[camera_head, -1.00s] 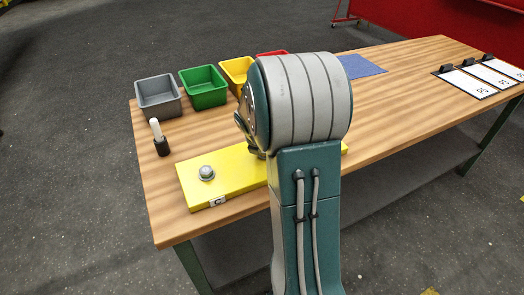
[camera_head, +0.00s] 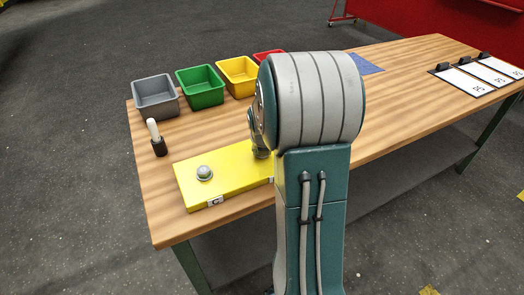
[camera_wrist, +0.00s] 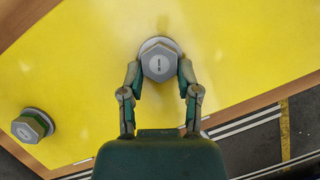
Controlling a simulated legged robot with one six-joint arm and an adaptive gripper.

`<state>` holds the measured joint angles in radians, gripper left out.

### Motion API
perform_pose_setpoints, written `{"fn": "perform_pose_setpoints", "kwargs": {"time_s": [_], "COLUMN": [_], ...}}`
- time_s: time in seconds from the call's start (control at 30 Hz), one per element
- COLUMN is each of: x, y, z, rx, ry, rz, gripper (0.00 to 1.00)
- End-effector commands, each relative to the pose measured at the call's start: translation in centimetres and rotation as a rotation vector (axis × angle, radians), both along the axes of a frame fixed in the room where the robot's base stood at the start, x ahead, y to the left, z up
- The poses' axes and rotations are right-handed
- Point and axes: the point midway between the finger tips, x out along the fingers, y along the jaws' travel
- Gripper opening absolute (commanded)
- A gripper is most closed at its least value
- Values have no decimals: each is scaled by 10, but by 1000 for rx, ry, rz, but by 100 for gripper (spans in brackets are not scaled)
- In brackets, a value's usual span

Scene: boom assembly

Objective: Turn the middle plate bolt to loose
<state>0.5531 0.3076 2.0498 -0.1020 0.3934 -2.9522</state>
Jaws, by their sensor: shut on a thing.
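The yellow plate (camera_head: 226,177) lies on the wooden table, its right part hidden behind my arm in the head view. In the wrist view the plate (camera_wrist: 80,60) fills most of the picture. A grey hex bolt (camera_wrist: 159,65) with a dark mark on its head stands on a round washer. My gripper (camera_wrist: 160,75) has its two fingers against both sides of this bolt head, shut on it. A second hex bolt (camera_wrist: 33,125) sits at the lower left of the wrist view, apart from the gripper. One bolt (camera_head: 204,173) shows at the plate's left end in the head view.
Grey (camera_head: 156,97), green (camera_head: 202,88) and yellow (camera_head: 238,77) bins stand along the table's back edge, with a red bin partly hidden. A white-and-black upright object (camera_head: 156,138) stands left of the plate. Labelled cards (camera_head: 461,82) lie at the far right.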

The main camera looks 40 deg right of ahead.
Motion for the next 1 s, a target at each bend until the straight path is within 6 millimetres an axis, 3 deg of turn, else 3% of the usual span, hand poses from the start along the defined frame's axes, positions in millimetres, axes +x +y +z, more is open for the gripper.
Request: {"fn": "perform_pose_setpoints", "kwargs": {"time_s": [0.33,0.37,0.4,0.43,0.83,1.0], "x": [-1,-1,-1,-1,-1,-6], "y": [2,2,2,2,1,4], "z": [-4,-4,-4,-4,0,18], "rx": [5,5,5,5,2,-1], "ry": [9,9,9,9,3,0], "rz": [3,3,3,3,1,2], "gripper": [0,52,69,77,77,77]}}
